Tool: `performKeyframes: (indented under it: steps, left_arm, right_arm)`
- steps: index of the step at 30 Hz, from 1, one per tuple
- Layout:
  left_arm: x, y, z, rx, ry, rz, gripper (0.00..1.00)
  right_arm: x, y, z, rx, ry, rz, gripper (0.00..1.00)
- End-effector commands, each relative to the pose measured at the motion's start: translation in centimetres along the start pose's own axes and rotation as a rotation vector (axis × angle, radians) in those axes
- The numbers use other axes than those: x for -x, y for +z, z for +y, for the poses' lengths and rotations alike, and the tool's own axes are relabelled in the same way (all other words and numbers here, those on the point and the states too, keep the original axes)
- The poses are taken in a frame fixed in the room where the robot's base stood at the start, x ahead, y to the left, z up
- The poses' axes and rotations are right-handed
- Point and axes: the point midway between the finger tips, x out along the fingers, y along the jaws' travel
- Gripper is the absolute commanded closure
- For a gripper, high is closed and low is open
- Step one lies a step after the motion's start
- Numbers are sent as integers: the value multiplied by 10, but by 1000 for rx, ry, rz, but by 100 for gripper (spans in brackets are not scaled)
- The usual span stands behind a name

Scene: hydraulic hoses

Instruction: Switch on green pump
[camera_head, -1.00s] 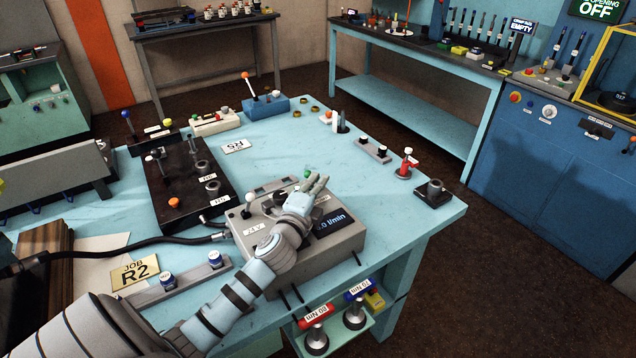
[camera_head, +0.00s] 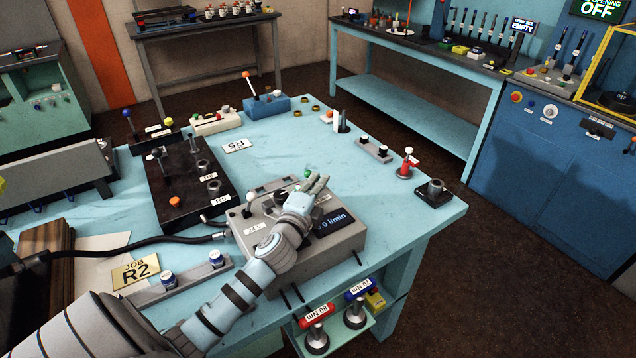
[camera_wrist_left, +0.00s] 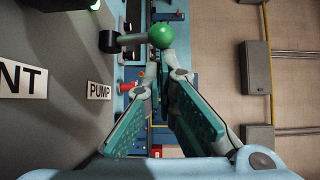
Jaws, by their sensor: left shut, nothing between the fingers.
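The pump unit is a grey box (camera_head: 318,262) with a display reading in l/min, at the front of the blue table. Its green ball knob (camera_head: 308,174) sits at my left gripper (camera_head: 319,180) in the head view. In the left wrist view the green ball (camera_wrist_left: 161,36) is on the end of a grey lever arm with a black pivot (camera_wrist_left: 108,41). A PUMP label (camera_wrist_left: 98,96) is on the panel beside it. My left gripper (camera_wrist_left: 161,72) is shut and empty, its fingertips just by the ball; I cannot tell whether they touch it. My right gripper is not in view.
A white-topped lever (camera_head: 248,198) stands on the box's left side. A black hose (camera_head: 150,240) runs in from the left. A black block with fittings (camera_head: 185,180) stands behind left. The table to the right is mostly clear, with a red fitting (camera_head: 407,163) near the edge.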

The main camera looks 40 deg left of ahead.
Motion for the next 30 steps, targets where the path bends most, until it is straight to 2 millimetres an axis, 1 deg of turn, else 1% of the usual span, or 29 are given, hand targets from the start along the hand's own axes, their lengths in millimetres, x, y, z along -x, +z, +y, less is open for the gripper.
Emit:
performKeyframes:
  steps: [11, 14, 17, 20, 24, 27, 30]
  left_arm:
    - [0, 0, 0, 0, 0, 0, 100]
    - [5, 0, 1, -1, 1, 0, 100]
    - [17, 0, 1, -1, 1, 1, 100]
    - [38, 0, 1, -2, 2, 2, 100]
    - [71, 0, 1, -1, 2, 1, 100]
    - [92, 0, 1, 0, 3, 2, 100]
    - [108, 0, 1, 0, 2, 1, 100]
  right_arm:
    - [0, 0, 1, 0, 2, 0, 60]
    - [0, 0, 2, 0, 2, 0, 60]
    - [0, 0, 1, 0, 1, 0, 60]
    - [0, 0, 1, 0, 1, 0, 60]
    - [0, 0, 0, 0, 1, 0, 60]
    - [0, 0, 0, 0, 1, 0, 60]
    - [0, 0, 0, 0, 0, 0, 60]
